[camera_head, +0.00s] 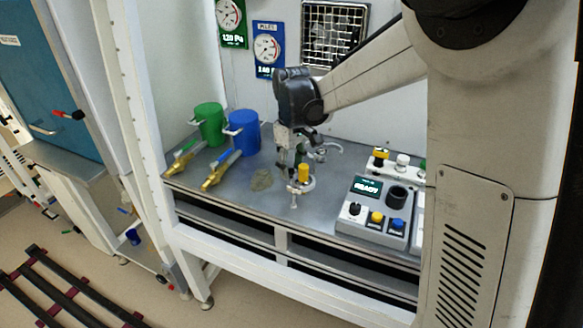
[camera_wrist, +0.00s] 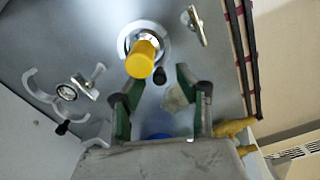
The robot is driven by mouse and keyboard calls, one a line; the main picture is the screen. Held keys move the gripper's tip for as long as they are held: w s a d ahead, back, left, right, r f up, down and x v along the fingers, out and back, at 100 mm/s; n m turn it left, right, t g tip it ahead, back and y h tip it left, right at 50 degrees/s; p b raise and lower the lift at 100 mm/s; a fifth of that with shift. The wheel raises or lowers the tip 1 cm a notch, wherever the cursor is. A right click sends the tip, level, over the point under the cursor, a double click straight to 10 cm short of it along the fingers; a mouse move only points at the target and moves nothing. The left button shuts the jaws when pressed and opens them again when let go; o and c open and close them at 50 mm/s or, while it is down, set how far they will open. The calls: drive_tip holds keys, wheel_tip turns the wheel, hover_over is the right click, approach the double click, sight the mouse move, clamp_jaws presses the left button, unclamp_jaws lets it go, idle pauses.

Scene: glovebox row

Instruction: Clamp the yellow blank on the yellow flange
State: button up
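A yellow cylindrical piece (camera_head: 303,172) stands upright at a pale ring on the bench. In the wrist view the yellow piece (camera_wrist: 140,60) rises from a silver ring with a pale clamp-like ring (camera_wrist: 160,32) around it. I cannot tell blank from flange, or whether the ring is fastened. A wing-shaped screw (camera_wrist: 196,26) shows near the ring, and a small black knob (camera_wrist: 184,74) lies nearer the gripper. My gripper (camera_head: 290,163) is right beside the yellow piece. In the wrist view its green-padded fingers (camera_wrist: 163,94) are spread, with nothing held between them.
An open C-shaped clamp (camera_wrist: 45,92) lies apart on the bench. Green (camera_head: 209,124) and blue (camera_head: 243,132) canisters and brass-coloured valves (camera_head: 221,170) stand left. A control box (camera_head: 376,212) reading READY stands right.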

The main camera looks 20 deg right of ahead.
sight(292, 170)
wheel_tip(292, 170, up, 12)
idle(0.5)
drive_tip(key=shift+f, duration=0.1)
idle(0.4)
drive_tip(key=s+d+f+m+t, duration=0.1)
drive_tip(key=s+m+t, duration=0.2)
drive_tip(key=s, duration=1)
drive_tip(key=s+d+f+m+t, duration=0.1)
drive_tip(key=s+f+m+t, duration=0.1)
drive_tip(key=s, duration=1.1)
drive_tip(key=shift+s+d+m+t, duration=0.3)
drive_tip(key=shift+m+t, duration=0.4)
drive_tip(key=shift+t, duration=0.4)
drive_tip(key=shift+f, duration=0.15)
